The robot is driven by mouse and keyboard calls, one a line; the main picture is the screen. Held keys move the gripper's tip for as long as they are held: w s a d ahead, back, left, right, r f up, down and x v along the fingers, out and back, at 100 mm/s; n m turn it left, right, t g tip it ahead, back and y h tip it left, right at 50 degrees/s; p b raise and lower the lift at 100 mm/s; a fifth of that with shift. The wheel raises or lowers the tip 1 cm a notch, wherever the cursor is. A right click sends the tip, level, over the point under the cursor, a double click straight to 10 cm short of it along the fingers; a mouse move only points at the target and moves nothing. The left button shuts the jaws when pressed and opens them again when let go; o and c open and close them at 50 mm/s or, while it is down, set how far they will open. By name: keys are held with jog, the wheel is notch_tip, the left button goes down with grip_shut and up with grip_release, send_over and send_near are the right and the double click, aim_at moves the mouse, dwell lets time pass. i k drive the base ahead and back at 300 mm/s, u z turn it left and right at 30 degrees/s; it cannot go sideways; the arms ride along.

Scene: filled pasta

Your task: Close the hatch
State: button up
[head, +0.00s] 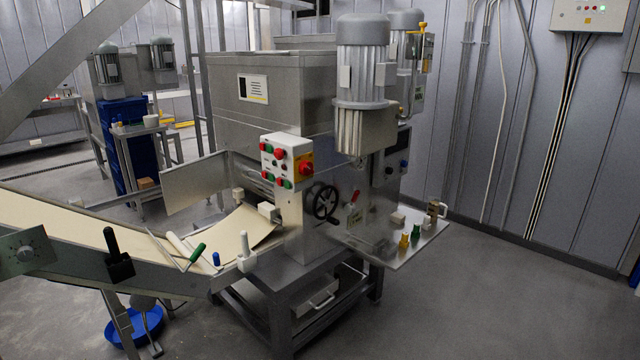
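The machine (270,100) is a large grey metal housing with a hopper on top and stands in the middle of the head view. A flat metal panel (194,184), which looks like the hatch, sticks out to the left from the machine's front. It stands open, apart from the housing at its left end. Behind its right end the rollers (250,178) in the machine's opening show partly. A pale sheet (235,228) slopes below the opening. My gripper is not in view.
A conveyor (80,222) with a pale belt runs in from the left, with handles and a green-handled tool (192,257) at its end. A control box (287,160) and black handwheel (326,203) project from the machine. A side shelf (385,245) holds small parts. Floor at right is clear.

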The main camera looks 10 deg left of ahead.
aim_at(184, 185)
jog(key=u, duration=0.3)
jog(key=i, duration=1)
jog(key=u, duration=0.8)
jog(key=i, duration=0.7)
jog(key=u, duration=0.8)
jog(key=i, duration=0.5)
jog(key=u, duration=0.8)
jog(key=i, duration=0.6)
jog(key=u, duration=0.9)
